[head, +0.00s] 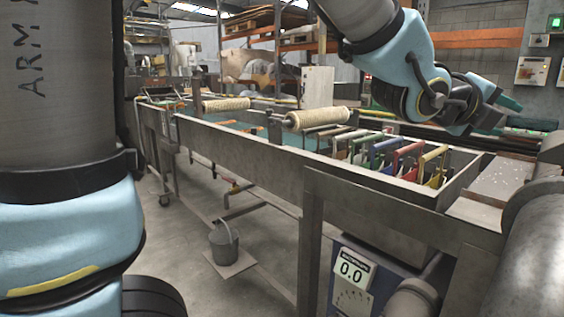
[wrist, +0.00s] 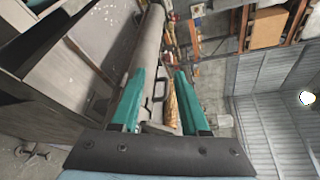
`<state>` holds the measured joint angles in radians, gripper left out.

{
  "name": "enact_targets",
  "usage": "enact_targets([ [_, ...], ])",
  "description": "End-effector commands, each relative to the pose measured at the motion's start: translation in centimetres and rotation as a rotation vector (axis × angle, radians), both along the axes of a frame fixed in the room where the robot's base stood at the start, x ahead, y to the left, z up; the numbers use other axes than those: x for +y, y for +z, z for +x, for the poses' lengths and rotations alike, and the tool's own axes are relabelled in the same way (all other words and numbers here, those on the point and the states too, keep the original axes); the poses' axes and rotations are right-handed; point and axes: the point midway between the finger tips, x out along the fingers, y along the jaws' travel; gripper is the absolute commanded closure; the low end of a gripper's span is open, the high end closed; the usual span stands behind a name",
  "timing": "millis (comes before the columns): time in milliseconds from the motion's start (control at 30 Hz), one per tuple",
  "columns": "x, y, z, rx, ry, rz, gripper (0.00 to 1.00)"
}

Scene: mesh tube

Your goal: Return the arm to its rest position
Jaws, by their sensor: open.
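My gripper (head: 507,110) is at the upper right of the head view, raised above the right end of the long metal trough (head: 240,140). Its fingers are partly turned away there. In the wrist view my gripper (wrist: 158,103) shows two teal fingers standing apart, with nothing held between them. My arm (head: 400,60) is bent, with its blue and dark wrist joints reaching in from the top. A large part of my arm also fills the left side of the head view.
Coloured-handled tools (head: 408,160) stand in a rack in the trough. Two pale rollers (head: 317,118) lie across it. A grey pipe (head: 525,250) is at the right. The air around my gripper looks clear.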

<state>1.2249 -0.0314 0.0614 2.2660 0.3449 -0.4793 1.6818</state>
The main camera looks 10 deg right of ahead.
Motion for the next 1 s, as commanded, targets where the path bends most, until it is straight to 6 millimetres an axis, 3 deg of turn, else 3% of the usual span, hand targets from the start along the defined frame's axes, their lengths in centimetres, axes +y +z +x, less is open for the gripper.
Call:
enact_targets([
  [167, 5.3, -3.1, 7.9, 0.284, 0.272, 0.065, 0.55],
  [267, 10.4, -5.8, 12.5, 0.513, 0.499, 0.082, 0.55],
  [400, 18.9, -9.5, 17.1, 0.84, 0.85, 0.052, 0.55],
  [500, 25.7, -11.9, 18.8, 1.077, 1.127, -0.012, 0.55],
  [633, 34.5, -14.5, 18.7, 1.381, 1.513, -0.157, 0.55],
  [700, 38.6, -15.6, 17.6, 1.527, 1.716, -0.258, 0.55],
  [800, 43.3, -16.7, 15.5, 1.694, 1.972, -0.409, 0.55],
  [900, 46.3, -17.4, 13.5, 1.808, 2.166, -0.54, 0.55],
  [1000, 47.9, -17.7, 12.1, 1.872, 2.286, -0.631, 0.55],
])
